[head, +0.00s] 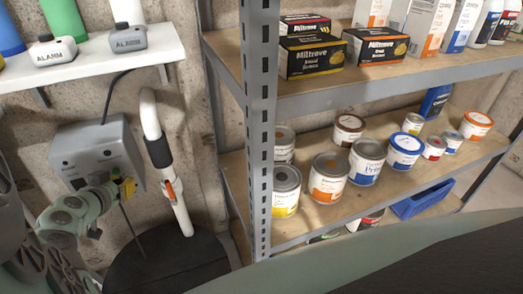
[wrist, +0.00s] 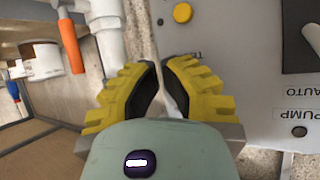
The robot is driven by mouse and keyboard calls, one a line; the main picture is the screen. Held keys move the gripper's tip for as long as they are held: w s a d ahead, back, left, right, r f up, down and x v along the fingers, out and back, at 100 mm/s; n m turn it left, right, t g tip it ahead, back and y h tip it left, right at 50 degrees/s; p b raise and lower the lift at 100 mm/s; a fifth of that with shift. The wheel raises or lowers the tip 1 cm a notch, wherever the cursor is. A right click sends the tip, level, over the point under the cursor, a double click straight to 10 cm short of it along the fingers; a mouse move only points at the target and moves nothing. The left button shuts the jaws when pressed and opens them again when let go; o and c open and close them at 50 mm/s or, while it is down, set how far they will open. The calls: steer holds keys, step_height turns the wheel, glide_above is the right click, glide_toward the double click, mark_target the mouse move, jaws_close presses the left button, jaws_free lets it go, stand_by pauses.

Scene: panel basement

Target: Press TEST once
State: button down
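A grey control box (head: 95,155) is fixed to the wall at the left in the head view. Its face (wrist: 250,85) fills the right of the wrist view, with the words AUTO and PUMP on it. My gripper (head: 128,188) is at the box's lower right in the head view. In the wrist view my gripper (wrist: 160,88) has its yellow fingers drawn together with nothing seen held. The yellow button lies beyond the fingertips, apart from them.
A white pipe (head: 151,115) with an orange valve handle (head: 171,189) stands right of the box. A cable (head: 117,90) runs up from the box to a shelf with alarm units (head: 127,38). A metal rack (head: 262,130) with paint cans stands at right. A black round lid (head: 165,270) is below.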

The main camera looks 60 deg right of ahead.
steer(key=shift+w+f, duration=0.1)
steer(key=shift+w+d+b, duration=0.2)
steer(key=shift+w+b, duration=0.05)
steer(key=shift+b, duration=0.2)
steer(key=shift+w+d+b, duration=0.3)
steer(key=shift+w+b, duration=0.05)
stand_by(0.8)
steer(key=shift+s+a, duration=0.5)
steer(key=shift+s, duration=0.2)
stand_by(0.3)
